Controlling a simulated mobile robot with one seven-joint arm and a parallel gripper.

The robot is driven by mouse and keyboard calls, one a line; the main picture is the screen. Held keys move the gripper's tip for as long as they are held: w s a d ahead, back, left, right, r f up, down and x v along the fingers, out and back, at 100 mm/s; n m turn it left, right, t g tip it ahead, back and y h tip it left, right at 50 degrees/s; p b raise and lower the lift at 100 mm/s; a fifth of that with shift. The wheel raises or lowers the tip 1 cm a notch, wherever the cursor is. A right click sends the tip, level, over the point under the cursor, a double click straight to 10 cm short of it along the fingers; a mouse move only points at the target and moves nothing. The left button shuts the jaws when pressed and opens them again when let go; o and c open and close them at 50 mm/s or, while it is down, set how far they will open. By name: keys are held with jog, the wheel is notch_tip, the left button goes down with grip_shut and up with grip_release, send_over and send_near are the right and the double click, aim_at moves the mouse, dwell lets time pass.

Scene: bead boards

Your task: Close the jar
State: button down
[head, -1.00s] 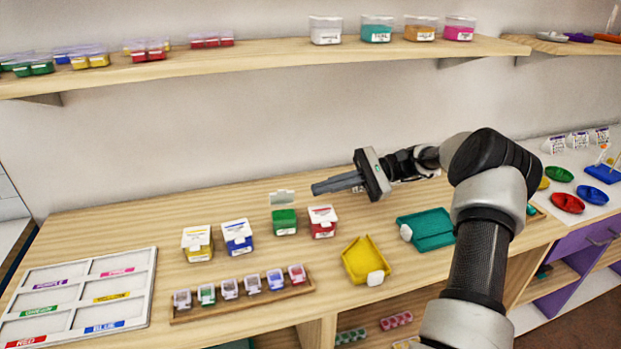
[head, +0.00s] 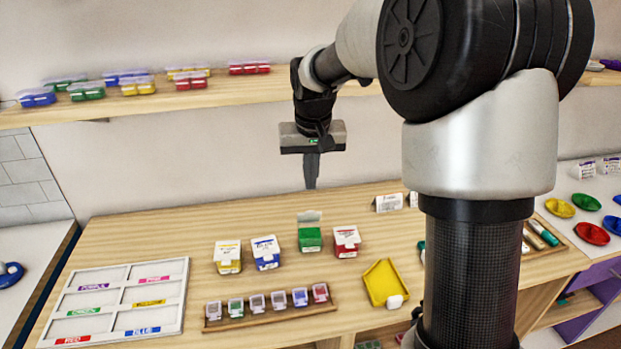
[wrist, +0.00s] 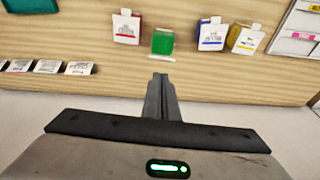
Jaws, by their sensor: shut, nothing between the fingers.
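The jar with its lid up is the green one (head: 310,239), standing on the table in the back row. Its pale lid (head: 309,216) stands upright at the back edge. The jar also shows in the wrist view (wrist: 163,42), just beyond my fingertips. Beside it stand a red jar (head: 346,241), a blue jar (head: 266,253) and a yellow jar (head: 228,257), each with a white top lying down. My gripper (head: 311,186) is shut and empty, pointing down above and behind the green jar, apart from it.
A wooden rack (head: 270,315) of several small containers lies in front of the jars. A white sorting tray (head: 180,303) is at left, a yellow scoop tray (head: 381,280) at right. A shelf (head: 208,97) with bead boxes runs along the wall behind my gripper.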

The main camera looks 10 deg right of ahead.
aim_at(310, 213)
jog(key=x, duration=0.7)
jog(key=shift+f, duration=0.15)
jog(key=shift+b, duration=0.35)
